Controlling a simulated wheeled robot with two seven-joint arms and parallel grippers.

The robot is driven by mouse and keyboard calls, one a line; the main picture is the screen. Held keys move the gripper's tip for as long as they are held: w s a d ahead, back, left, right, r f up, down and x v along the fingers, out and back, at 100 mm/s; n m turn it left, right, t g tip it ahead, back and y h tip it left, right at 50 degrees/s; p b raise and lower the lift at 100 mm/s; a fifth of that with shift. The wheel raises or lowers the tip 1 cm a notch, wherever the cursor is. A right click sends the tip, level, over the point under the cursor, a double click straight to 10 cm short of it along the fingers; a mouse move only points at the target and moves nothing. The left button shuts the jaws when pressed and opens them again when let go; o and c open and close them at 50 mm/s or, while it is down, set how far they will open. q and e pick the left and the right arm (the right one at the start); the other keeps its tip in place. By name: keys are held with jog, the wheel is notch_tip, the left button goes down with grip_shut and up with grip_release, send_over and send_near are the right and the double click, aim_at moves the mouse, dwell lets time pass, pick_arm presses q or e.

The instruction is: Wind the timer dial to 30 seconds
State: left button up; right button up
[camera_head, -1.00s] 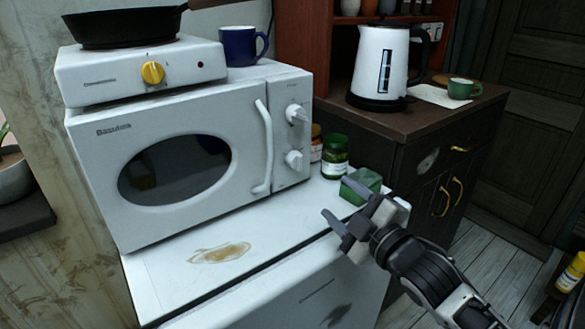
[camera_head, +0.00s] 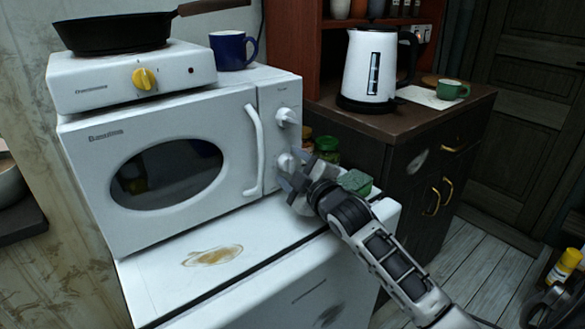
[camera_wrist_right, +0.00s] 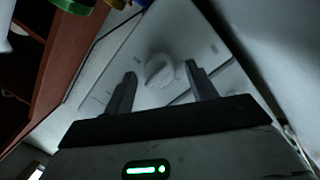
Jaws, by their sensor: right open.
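The white microwave (camera_head: 85,190) has two white knobs on its right-hand panel, an upper knob (camera_head: 288,117) and a lower knob (camera_head: 287,161). I cannot read their markings, so which one is the timer dial is not legible. My right gripper (camera_head: 290,177) is open just in front of the lower knob and partly overlaps it in the head view. In the right wrist view, a round knob (camera_wrist_right: 157,70) with a raised grip bar lies ahead, between the two spread fingers (camera_wrist_right: 162,82). I see no contact. My left gripper is not in view.
A hot plate (camera_head: 105,97) with a black pan (camera_head: 115,34) and a blue mug (camera_head: 232,50) stand on the microwave. A green jar (camera_head: 327,147) and a green box (camera_head: 355,182) are close to my right gripper. The white top in front is clear except for a brown stain (camera_head: 212,256).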

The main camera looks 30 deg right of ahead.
jog(key=c, duration=1)
